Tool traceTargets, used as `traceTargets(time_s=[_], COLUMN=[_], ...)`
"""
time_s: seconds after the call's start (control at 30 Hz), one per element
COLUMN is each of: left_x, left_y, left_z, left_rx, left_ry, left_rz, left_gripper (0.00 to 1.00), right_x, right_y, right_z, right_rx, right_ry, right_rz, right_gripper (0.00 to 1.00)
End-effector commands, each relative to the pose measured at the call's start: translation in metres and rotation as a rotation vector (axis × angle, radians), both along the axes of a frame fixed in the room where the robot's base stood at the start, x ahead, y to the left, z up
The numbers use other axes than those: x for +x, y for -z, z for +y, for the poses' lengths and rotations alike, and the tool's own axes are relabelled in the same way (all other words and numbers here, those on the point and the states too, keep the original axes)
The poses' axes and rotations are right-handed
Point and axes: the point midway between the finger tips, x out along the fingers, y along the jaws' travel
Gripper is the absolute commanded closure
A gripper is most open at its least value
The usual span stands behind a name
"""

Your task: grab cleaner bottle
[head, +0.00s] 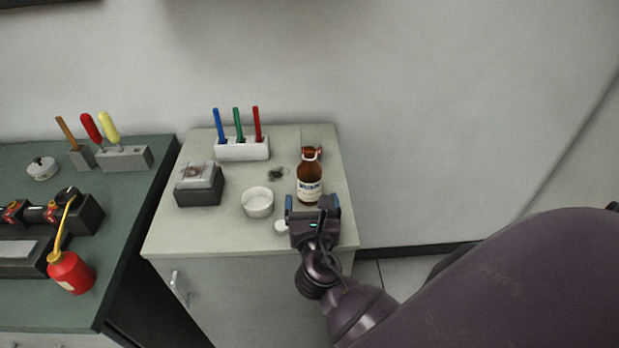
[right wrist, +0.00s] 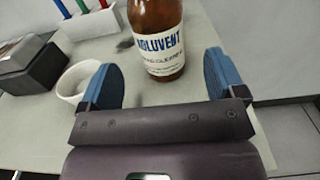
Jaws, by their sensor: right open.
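The cleaner bottle (head: 310,182) is brown glass with a white label and stands upright on the light cabinet top, near its right edge. In the right wrist view the bottle (right wrist: 158,40) stands just ahead of my fingers, its label reading "ADLUVENT"; its top is out of that view. My right gripper (head: 312,203) is open, on the near side of the bottle. In the right wrist view its blue fingers (right wrist: 160,78) are spread wide, with the bottle beyond the gap between them. I cannot tell if either finger touches it. My left gripper is not in view.
A white cup (head: 257,203) stands left of the bottle. A small white round item (head: 282,227) lies near the gripper. A dark box (head: 199,184) and a white marker holder (head: 243,150) stand farther left. A green bench (head: 130,190) holds a red oil can (head: 70,273).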

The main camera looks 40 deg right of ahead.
Motion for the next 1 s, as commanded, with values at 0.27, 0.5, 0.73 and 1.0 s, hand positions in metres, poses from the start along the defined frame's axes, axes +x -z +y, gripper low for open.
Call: traceTargets(time_s=[0.27,0.5,0.73,1.0], left_x=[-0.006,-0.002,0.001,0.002], left_y=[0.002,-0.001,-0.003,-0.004], left_z=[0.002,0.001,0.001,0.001], left_rx=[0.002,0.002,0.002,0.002], left_ry=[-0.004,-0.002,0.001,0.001], left_rz=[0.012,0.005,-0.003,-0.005], left_gripper=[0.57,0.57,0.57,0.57], right_x=[0.017,0.044,0.058,0.058], right_y=[0.0,0.0,0.0,0.001], right_z=[-0.011,-0.026,-0.035,-0.036], right_rx=[-0.001,-0.001,0.0,0.0], right_ry=[-0.001,0.0,-0.001,-0.001], right_rz=[0.0,0.0,0.0,0.0], right_gripper=[0.11,0.11,0.11,0.19])
